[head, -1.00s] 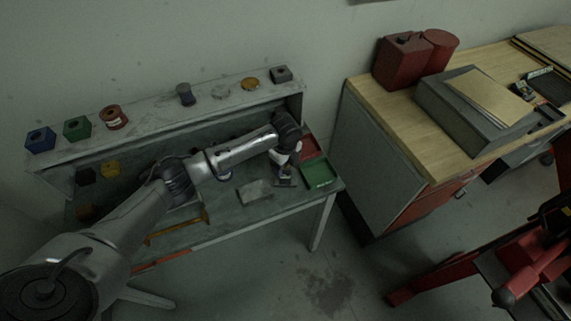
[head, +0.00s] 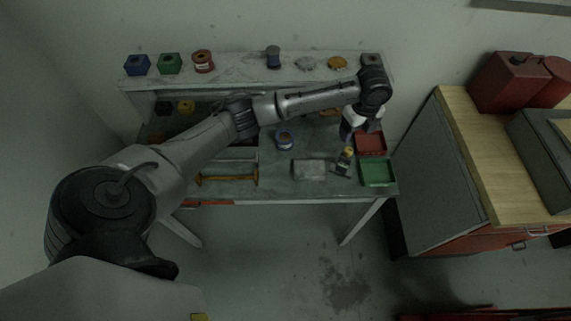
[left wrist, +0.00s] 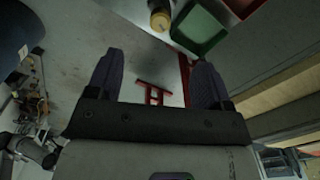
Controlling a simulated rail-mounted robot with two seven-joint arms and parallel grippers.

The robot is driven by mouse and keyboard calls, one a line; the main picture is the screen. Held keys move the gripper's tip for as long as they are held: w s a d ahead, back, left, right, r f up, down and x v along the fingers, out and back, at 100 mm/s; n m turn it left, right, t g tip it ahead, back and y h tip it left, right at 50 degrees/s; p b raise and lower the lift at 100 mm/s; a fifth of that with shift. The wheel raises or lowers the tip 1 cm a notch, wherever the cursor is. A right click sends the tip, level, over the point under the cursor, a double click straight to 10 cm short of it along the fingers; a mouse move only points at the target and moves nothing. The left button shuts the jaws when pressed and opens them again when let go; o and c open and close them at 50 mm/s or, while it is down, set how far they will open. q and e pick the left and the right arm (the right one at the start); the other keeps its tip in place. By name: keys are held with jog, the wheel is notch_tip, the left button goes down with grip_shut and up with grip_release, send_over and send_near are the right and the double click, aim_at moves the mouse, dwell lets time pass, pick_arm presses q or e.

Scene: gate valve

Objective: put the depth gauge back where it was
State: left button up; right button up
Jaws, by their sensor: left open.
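My left gripper (head: 360,134) hangs over the right part of the workbench (head: 272,185), left of the red tray. I cannot pick out the depth gauge with certainty. A small dark object with a yellow top (head: 345,161) stands on the bench just below the gripper, left of the green tray. The yellow top also shows in the left wrist view (left wrist: 159,20).
A red tray (head: 370,143) and a green tray (head: 378,171) sit at the bench's right end. A grey block (head: 309,170) and a blue spool (head: 285,139) lie on the bench. A shelf (head: 236,64) behind carries several small items. A wood-topped cabinet (head: 465,150) stands right.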

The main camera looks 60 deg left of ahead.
pick_arm(q)
jog(key=s+d+f+n+t+h, duration=0.1)
jog(key=s+d+f+n, duration=0.4)
jog(key=s+d+f, duration=0.9)
jog(key=s+n+t, duration=0.2)
jog(key=s+n, duration=0.9)
jog(key=s, duration=0.9)
jog(key=shift+s+a+r+n+t+y, duration=0.3)
jog(key=shift+a+r+n+y, duration=0.1)
jog(key=shift+a, duration=0.05)
